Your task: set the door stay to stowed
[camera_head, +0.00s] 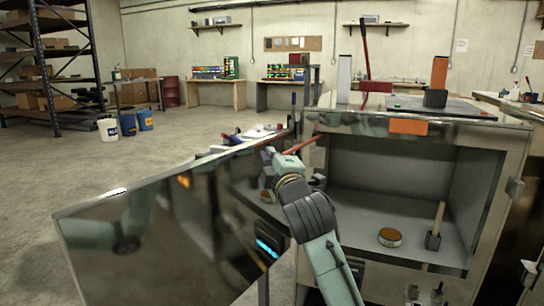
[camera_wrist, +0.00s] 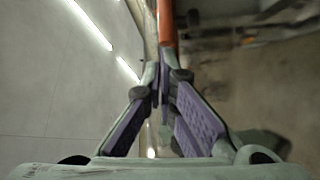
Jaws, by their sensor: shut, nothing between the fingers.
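The door stay looks like a thin orange-red rod (camera_head: 303,145) between the top of the cabinet opening and the open door (camera_head: 150,235). The door is a large shiny panel swung out to the left. In the wrist view the rod (camera_wrist: 168,25) runs down to my fingertips beside a paler bar. My gripper (camera_wrist: 161,80) is shut with its fingertips together at the rod's near end; nothing shows held. Whether they touch the rod is unclear. In the head view my wrist hides the fingers and part of the rod.
The open cabinet (camera_head: 400,205) holds a round tin (camera_head: 390,237) and a wooden-handled tool (camera_head: 436,230). Open floor lies to the left, with buckets (camera_head: 128,124) and shelving farther back.

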